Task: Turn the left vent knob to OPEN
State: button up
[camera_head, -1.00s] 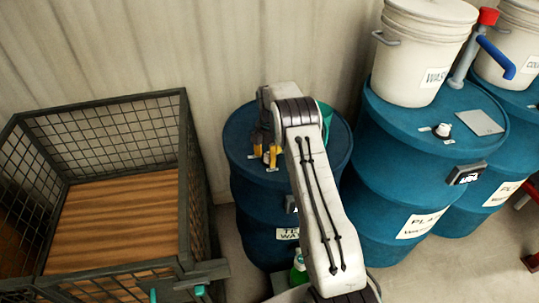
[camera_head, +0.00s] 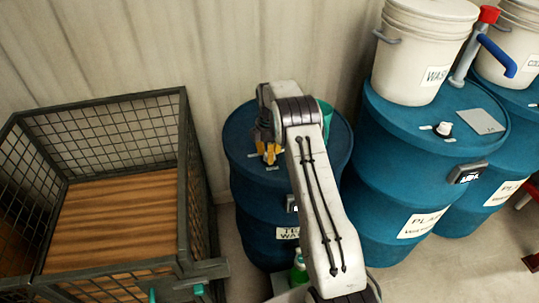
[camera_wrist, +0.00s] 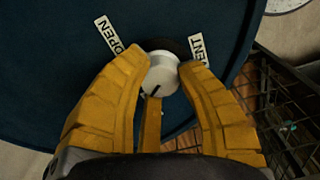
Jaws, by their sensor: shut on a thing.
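The left vent knob (camera_wrist: 161,76) is a round pale knob on the lid of the left blue drum (camera_head: 237,135). My gripper (camera_wrist: 163,68) is shut on the knob, with yellow fingers at its left and right sides in the wrist view.
A wire-mesh crate (camera_head: 185,190) with a wooden floor stands left of the drum. Another blue drum (camera_head: 400,165) with a white bucket (camera_head: 425,50), its own knob (camera_head: 443,129) and a grey plate (camera_head: 480,122) stands to the right. A corrugated wall rises behind.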

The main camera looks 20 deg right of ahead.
jog(key=m, duration=0.1)
jog(key=m+b, duration=0.1)
jog(key=m, duration=0.1)
jog(key=shift+f+m+b, duration=0.2)
jog(key=shift+m+b, duration=0.1)
jog(key=m+b, duration=0.1)
jog(key=m, duration=0.7)
jog(key=shift+m, duration=0.4)
jog(key=shift+s+m+b, duration=0.1)
jog(key=shift+m+b, duration=0.2)
jog(key=shift+m, duration=1.6)
jog(key=o, duration=1.2)
jog(key=shift+r, duration=0.15)
